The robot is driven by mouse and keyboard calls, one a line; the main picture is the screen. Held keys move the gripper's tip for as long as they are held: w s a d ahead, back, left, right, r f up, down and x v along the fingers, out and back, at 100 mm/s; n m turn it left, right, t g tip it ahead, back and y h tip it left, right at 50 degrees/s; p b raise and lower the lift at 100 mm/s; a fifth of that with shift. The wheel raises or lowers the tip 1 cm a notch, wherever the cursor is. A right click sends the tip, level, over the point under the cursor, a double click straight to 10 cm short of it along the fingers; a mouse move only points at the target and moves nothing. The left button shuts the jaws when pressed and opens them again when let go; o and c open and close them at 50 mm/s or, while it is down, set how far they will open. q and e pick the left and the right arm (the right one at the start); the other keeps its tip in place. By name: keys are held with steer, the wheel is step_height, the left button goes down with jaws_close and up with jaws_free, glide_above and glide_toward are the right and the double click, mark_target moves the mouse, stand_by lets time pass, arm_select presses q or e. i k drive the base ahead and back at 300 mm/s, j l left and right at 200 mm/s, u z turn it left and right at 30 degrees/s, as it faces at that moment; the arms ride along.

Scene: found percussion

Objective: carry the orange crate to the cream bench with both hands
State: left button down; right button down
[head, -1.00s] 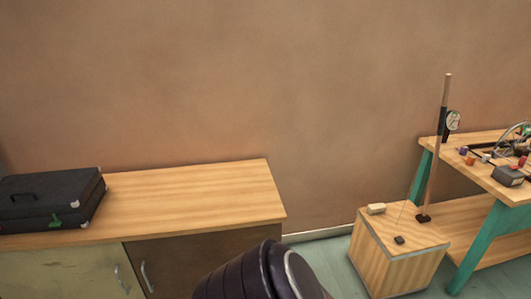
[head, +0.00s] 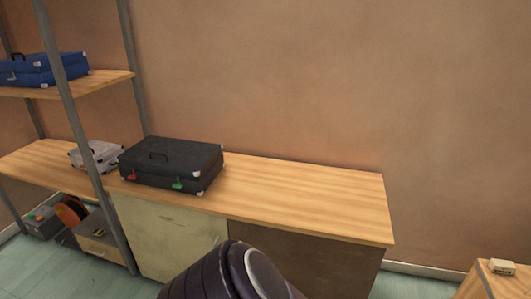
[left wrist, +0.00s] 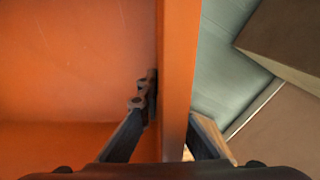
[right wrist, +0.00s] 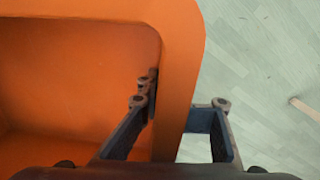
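The orange crate shows only in the wrist views. In the left wrist view its wall (left wrist: 177,60) stands between the fingers of my left gripper (left wrist: 172,112), which is shut on it. In the right wrist view my right gripper (right wrist: 182,102) is shut on the crate's wall near a rounded corner (right wrist: 182,25). The visible part of the inside is bare. A bench with a bare wood top (head: 300,190) and a cream front panel (head: 165,235) stands ahead in the head view. The crate and both grippers are hidden from the head view.
A black case (head: 172,165) lies on the bench's left part; the top right of it is clear. At left, a grey-posted shelf holds a blue case (head: 45,70) and a silver case (head: 97,155). A wooden box (head: 497,285) stands at lower right.

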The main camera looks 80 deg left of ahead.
mark_target(303, 198)
steer(key=u, duration=1.15)
